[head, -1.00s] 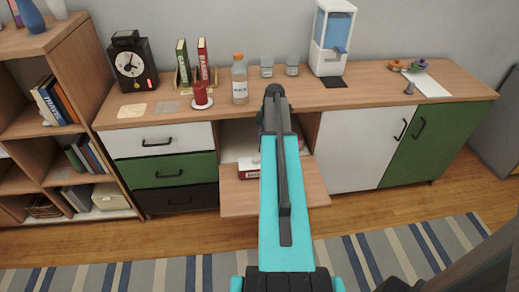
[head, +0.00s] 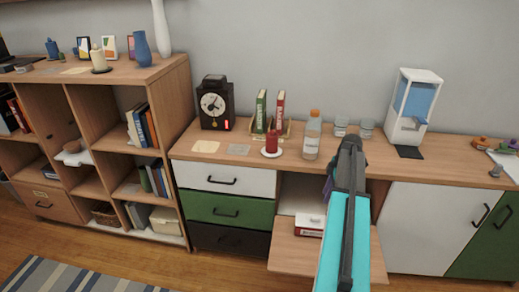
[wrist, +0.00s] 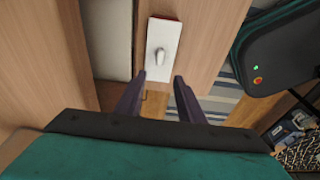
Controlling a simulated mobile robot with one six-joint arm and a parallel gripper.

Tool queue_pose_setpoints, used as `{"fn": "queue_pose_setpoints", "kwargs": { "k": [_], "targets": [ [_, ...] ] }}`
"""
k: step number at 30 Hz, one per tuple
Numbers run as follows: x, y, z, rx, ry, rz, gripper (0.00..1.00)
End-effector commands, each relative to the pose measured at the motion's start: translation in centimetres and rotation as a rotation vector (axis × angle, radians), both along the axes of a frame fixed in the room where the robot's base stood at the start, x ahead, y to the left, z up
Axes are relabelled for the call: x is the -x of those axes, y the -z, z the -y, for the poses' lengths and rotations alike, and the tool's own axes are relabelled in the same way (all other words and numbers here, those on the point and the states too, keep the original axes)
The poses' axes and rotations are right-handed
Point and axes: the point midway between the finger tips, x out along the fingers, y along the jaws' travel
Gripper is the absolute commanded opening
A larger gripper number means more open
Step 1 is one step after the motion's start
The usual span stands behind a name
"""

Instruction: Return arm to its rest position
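My teal arm (head: 343,240) reaches up from the bottom of the head view to the open cabinet compartment. Its end hides most of my gripper there. In the wrist view my gripper (wrist: 159,78) shows two dark fingers, spread apart with nothing between them. A white box with red edging (head: 310,223) sits at the opening on the lowered wooden flap (head: 292,256). In the wrist view a white item with a grey knob-like part (wrist: 164,50) lies just beyond the fingertips, on a wooden surface, apart from them.
The cabinet top (head: 240,160) holds a black clock (head: 215,103), books, a red candle (head: 271,143), a bottle (head: 312,135), jars and a water dispenser (head: 413,105). A bookshelf (head: 178,110) stands left. Floor and a striped rug (head: 70,278) are clear in front.

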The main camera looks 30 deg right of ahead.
Motion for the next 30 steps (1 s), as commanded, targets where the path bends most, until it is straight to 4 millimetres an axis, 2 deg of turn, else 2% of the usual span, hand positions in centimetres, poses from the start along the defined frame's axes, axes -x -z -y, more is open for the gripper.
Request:
{"fn": "queue_pose_setpoints", "kwargs": {
  "k": [5, 8, 11, 21, 30],
  "targets": [
    [-0.3, 0.3, -0.7, -0.001, 0.008, -0.004, 0.35],
    [-1.0, 0.9, -2.0, -0.003, 0.027, -0.014, 0.35],
    [-2.0, 1.7, -4.3, -0.004, 0.060, -0.030, 0.35],
    [-5.6, 5.8, -15.0, 0.000, 0.234, -0.098, 0.35],
    [-7.0, 9.1, -24.7, 0.016, 0.393, -0.147, 0.35]
  ]
}}
